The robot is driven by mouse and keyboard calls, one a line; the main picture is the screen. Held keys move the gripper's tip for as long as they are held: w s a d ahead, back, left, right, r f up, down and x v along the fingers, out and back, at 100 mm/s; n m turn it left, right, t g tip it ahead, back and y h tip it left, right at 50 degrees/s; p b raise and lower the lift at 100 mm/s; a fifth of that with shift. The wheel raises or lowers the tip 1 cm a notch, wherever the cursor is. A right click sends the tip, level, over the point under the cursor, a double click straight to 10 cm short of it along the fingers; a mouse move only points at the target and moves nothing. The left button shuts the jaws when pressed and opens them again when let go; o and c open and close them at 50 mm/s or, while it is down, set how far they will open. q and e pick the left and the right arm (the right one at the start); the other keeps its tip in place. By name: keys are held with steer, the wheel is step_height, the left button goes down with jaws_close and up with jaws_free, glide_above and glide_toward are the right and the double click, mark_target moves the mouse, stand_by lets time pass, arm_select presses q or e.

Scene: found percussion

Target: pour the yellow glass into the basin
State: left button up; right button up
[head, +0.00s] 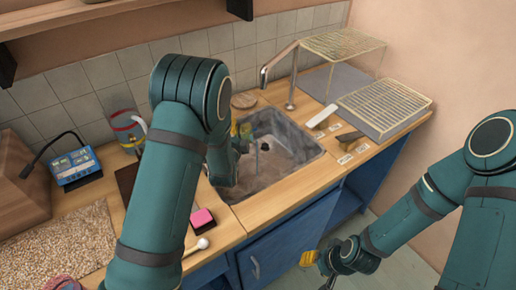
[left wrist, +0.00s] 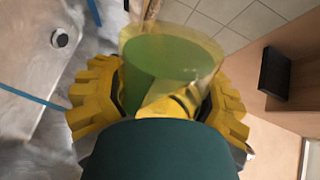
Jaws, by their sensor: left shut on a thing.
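The yellow glass (left wrist: 172,52) is see-through and holds green liquid in the left wrist view. My left gripper (left wrist: 163,98) is shut on it, with ribbed yellow fingers on both sides. In the head view my left arm hides most of that gripper and the glass. The grey basin (head: 272,172) is set into the wooden counter, and the gripper is over its left part. Its drain (left wrist: 60,39) shows at the upper left of the left wrist view. I cannot tell how far the glass is tilted. My right gripper (head: 318,268) hangs low in front of the cabinet, its jaws unclear.
A faucet (head: 289,75) stands behind the basin. A wire rack (head: 385,105) and labelled counter items are right of it. A pink-topped block (head: 203,219), a white-tipped stick (head: 198,246) and a blue device (head: 76,168) are left. A dark bracket (left wrist: 274,73) is on the wall.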

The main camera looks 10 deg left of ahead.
arm_select(q)
steer(key=shift+d+m, duration=0.25)
steer(key=shift+m, duration=0.05)
steer(key=shift+w+d+r+m+y+p, duration=0.15)
steer(key=shift+r+m+y+p, duration=0.25)
steer(key=shift+m, duration=0.4)
stand_by(1.0)
